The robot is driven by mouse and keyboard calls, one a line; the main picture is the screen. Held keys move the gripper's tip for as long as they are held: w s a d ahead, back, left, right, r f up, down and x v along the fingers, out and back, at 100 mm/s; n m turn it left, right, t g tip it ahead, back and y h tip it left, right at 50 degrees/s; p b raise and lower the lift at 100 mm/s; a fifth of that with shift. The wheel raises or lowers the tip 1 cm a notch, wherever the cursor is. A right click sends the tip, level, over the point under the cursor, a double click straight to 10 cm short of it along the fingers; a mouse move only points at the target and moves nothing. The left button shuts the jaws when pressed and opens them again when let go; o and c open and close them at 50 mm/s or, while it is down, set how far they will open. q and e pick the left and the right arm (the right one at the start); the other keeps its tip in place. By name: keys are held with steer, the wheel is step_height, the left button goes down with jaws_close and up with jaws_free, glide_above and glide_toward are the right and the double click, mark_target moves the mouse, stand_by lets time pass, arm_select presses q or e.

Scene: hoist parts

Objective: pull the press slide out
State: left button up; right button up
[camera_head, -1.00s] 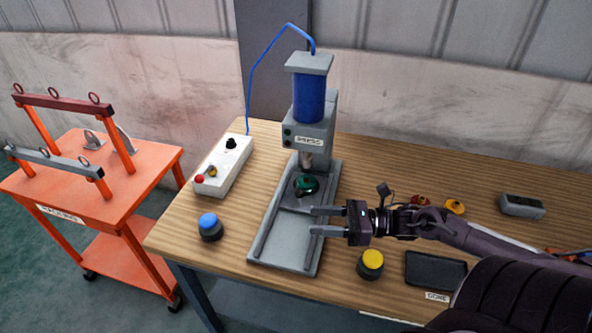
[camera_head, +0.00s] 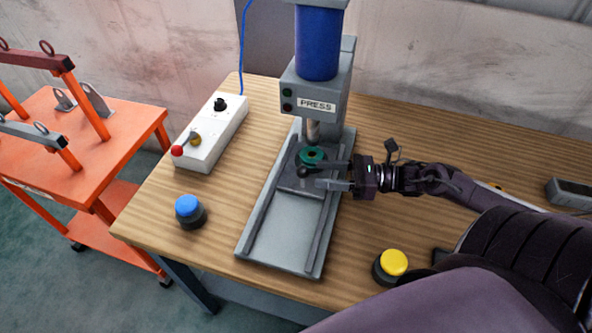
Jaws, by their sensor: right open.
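The press (camera_head: 318,95) stands on the wooden table, with a blue cylinder on top and a grey rail base (camera_head: 284,235) running toward the table's front. Its dark slide (camera_head: 299,184) sits at the back of the rails, under the ram. A green ring-shaped part (camera_head: 312,156) lies on the slide beneath the ram tip. My right gripper (camera_head: 321,175) comes in from the right and is open, its fingers pointing left over the slide just in front of the green part. Whether the fingers touch the slide's knob I cannot tell. My left gripper is out of view.
A white control box (camera_head: 211,133) with red, yellow and black controls stands left of the press. A blue button (camera_head: 189,210) is at the front left and a yellow button (camera_head: 392,265) at the right. An orange cart (camera_head: 85,165) stands at the far left.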

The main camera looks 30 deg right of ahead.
mark_target(300, 171)
steer(key=shift+w+a+f, duration=0.1)
steer(key=shift+w+a, duration=0.05)
steer(key=shift+w, duration=0.25)
steer(key=p+x, duration=0.1)
steer(key=x, duration=0.4)
steer(key=shift+w+a, duration=0.1)
steer(key=shift+a, duration=0.25)
steer(key=shift+w+a, duration=0.4)
steer(key=shift+a, duration=0.1)
jaws_close()
